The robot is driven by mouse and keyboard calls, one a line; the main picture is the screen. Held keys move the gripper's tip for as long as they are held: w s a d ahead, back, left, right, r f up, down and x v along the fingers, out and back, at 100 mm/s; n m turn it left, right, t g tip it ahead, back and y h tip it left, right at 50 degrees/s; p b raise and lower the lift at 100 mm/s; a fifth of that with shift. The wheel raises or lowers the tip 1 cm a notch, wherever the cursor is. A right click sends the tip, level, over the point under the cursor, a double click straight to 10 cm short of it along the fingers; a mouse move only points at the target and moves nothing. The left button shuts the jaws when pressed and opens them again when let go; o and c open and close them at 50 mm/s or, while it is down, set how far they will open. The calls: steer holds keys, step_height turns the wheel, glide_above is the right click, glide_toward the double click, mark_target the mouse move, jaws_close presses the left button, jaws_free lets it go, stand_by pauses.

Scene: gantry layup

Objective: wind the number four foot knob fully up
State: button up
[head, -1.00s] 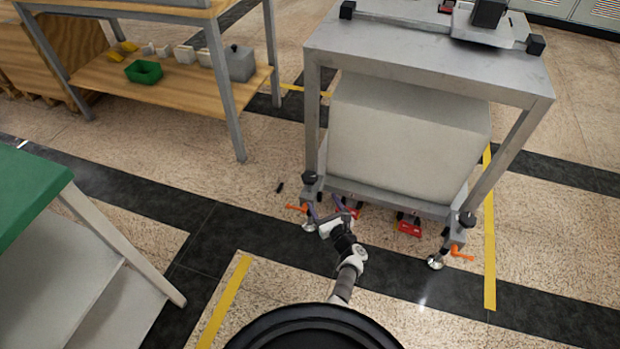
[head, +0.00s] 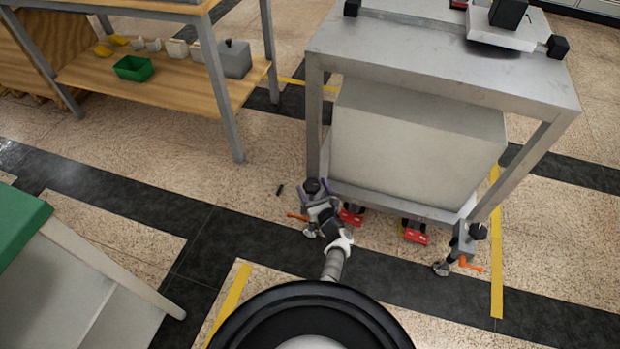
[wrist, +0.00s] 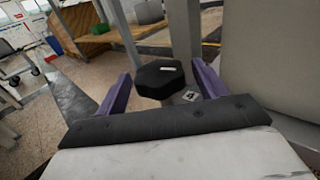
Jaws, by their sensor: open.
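The number four foot knob is a black lobed knob (wrist: 159,78) with a white mark on top. A label reading 4 (wrist: 190,96) shows beside it in the wrist view. In the head view the knob (head: 312,186) sits at the top of the front left foot of the grey frame, above an orange handle (head: 297,217) and a round metal foot pad. My gripper (head: 318,188) is open, with its purple fingers on either side of the knob. In the wrist view my gripper (wrist: 158,88) shows gaps between both fingers and the knob.
The grey metal frame (head: 430,75) holds a large pale block (head: 415,135). Red clamp-like parts (head: 414,234) lie under its front edge. A second foot knob (head: 478,231) is at the front right. A green-topped bench (head: 20,215) stands at left; floor between is clear.

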steer(key=shift+w+a, duration=0.25)
steer(key=shift+w, duration=0.3)
steer(key=shift+c, duration=0.4)
steer(key=c, duration=0.9)
steer(key=shift+n+y+b, duration=0.3)
steer(key=shift+y+b, duration=0.1)
